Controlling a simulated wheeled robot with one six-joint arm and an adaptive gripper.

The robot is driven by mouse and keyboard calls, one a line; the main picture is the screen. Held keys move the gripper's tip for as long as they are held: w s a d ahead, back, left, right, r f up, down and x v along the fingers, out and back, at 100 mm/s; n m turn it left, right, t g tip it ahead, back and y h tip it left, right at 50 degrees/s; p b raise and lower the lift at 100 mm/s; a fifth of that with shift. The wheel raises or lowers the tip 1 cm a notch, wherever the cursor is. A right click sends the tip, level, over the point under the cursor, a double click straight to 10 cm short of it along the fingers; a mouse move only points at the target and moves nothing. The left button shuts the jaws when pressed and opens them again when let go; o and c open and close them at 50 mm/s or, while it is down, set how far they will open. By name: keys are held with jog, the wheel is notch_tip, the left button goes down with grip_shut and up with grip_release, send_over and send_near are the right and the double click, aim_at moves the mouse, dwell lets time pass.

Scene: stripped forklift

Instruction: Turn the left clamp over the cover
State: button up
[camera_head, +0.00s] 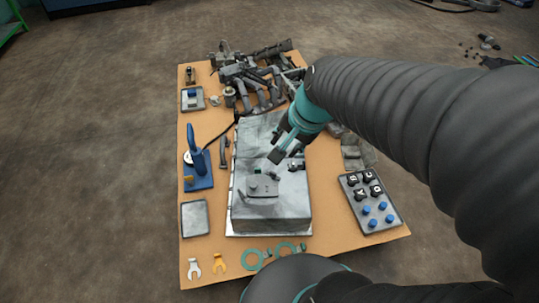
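A large grey metal housing (270,212) stands in the middle of the board. A flat grey cover (262,190) with a small raised knob lies on its top, towards the near end. A small dark green piece (258,171) sits at the cover's far edge; I cannot tell whether it is the left clamp. A small dark fitting (297,164) is to the right. My gripper (282,154) points down above the housing, just beyond the cover, between these two pieces. No held object shows. The gap between its fingers is too small to judge.
A blue hand tool on a blue base (198,170) stands left of the housing. A tray with black and blue knobs (370,202) lies right. Dark machine parts (250,80) crowd the far end.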

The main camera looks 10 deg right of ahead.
jog(key=w+d+f+m+g+y, duration=0.1)
jog(key=w+d+f+m, duration=0.1)
jog(key=w+f+m, duration=0.75)
jog(key=m+b, duration=0.1)
jog(key=m, duration=0.8)
send_near(273, 172)
jog(key=b+x, duration=0.5)
jog(key=x, duration=0.3)
jog(key=shift+a+f, duration=0.1)
jog(key=shift+f, duration=0.25)
